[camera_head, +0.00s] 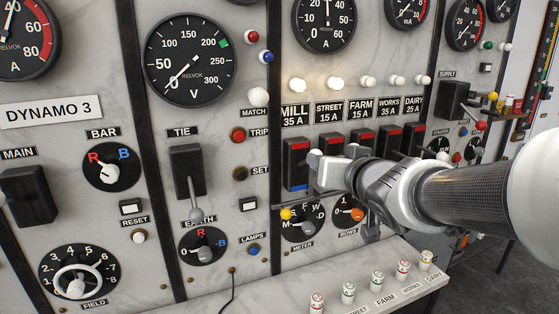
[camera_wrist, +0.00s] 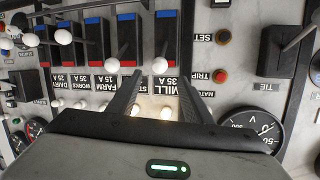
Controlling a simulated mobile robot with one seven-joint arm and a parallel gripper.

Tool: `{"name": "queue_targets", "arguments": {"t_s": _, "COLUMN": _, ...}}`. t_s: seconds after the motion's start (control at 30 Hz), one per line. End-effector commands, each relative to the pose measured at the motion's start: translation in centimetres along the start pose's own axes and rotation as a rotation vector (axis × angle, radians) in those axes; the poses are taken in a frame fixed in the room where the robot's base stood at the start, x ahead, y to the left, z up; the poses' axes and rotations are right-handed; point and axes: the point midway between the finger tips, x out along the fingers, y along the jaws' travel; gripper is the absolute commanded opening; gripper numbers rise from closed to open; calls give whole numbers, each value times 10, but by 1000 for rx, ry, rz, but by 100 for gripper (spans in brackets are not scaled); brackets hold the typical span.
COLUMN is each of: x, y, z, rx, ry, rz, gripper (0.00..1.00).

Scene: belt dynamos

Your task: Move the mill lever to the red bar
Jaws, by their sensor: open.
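The mill switch (camera_head: 297,170) is a black block at the left end of a row, with a red bar on top and a blue bar at the bottom. In the wrist view, which is upside down, the mill switch (camera_wrist: 166,30) has its blue bar at the top of the picture. Its lever ends in a white knob (camera_wrist: 160,65) and appears to lean to the red end. My gripper (camera_wrist: 160,80) is open, with one finger on each side of this knob; I cannot tell contact. In the head view, my gripper (camera_head: 312,188) is before the mill switch, partly covering it.
The neighbouring street switch (camera_wrist: 128,35) and its white knob (camera_wrist: 112,65) are close beside my finger. The tie switch (camera_head: 187,170) stands to the left. Below are the meter knob (camera_head: 303,225) and a ledge (camera_head: 395,285) with several small plugs.

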Motion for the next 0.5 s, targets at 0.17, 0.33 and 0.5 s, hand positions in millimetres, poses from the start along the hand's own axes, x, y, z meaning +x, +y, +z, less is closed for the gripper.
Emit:
{"name": "queue_targets", "arguments": {"t_s": 0.17, "x": -42, "y": -2, "z": -4, "rx": 1, "ry": 4, "rz": -4, "gripper": 46}}
{"name": "queue_targets", "arguments": {"t_s": 0.33, "x": -64, "y": -1, "z": -3, "rx": 1, "ry": 4, "rz": -3, "gripper": 46}}
{"name": "queue_targets", "arguments": {"t_s": 0.5, "x": -73, "y": 0, "z": 0, "rx": 1, "ry": 1, "rz": -1, "gripper": 46}}
